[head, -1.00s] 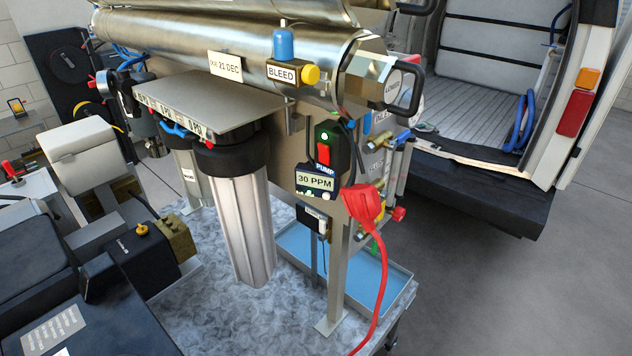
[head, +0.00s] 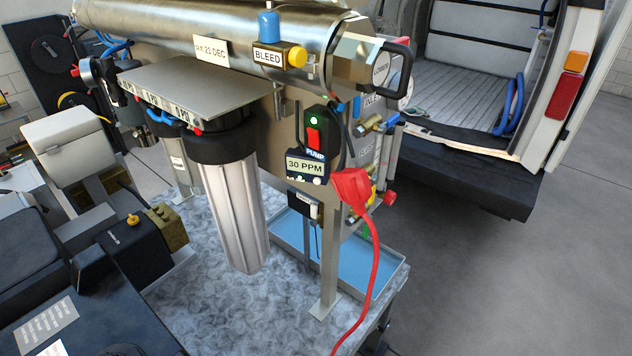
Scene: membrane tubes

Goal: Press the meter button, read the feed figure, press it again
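The meter (head: 305,167) is a small dark box on the front of the steel frame, below the pump switch. Its display reads 30 PPM. Small light-coloured buttons show along its lower edge; their labels are too small to read. The pump switch (head: 315,138) above it is red, with a green light lit over it. Neither of my grippers can be made out in the head view, and nothing touches the meter.
A red plug (head: 353,187) with a red cable hangs right beside the meter. A white filter housing (head: 230,215) stands to its left. A blue tray (head: 352,268) lies below. Open floor (head: 480,270) lies at right, before the van (head: 470,180).

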